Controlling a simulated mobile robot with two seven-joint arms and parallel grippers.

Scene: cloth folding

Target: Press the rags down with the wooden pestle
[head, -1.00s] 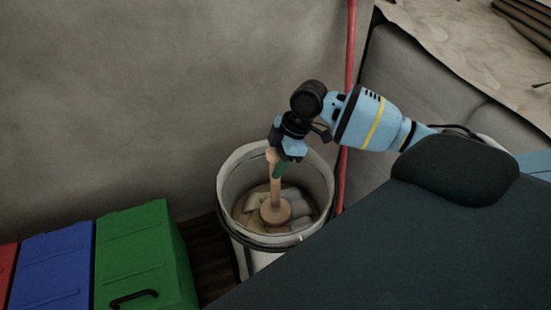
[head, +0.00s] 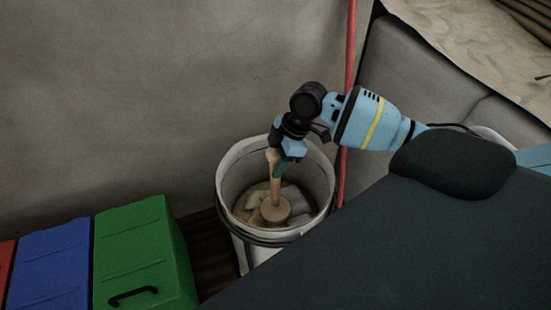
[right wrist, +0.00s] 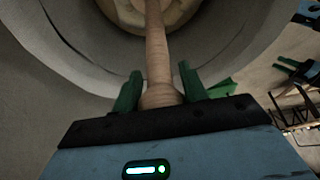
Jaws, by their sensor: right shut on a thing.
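The wooden pestle (head: 275,190) stands nearly upright in the white bucket (head: 229,184), its wide round head down among the rags (head: 291,192). The rags are pale beige and grey and lie in the bottom of the bucket. My right gripper (head: 281,163) is shut on the upper end of the pestle, above the bucket's opening. In the right wrist view the green fingers (right wrist: 159,92) sit on both sides of the handle's knob. The pestle's head seems to touch the rags, but I cannot tell how hard.
Green (head: 140,255), blue (head: 50,266) and red (head: 5,262) boxes stand in a row at the lower left. A red pole (head: 350,60) rises behind the bucket. A bare grey wall (head: 150,90) is behind.

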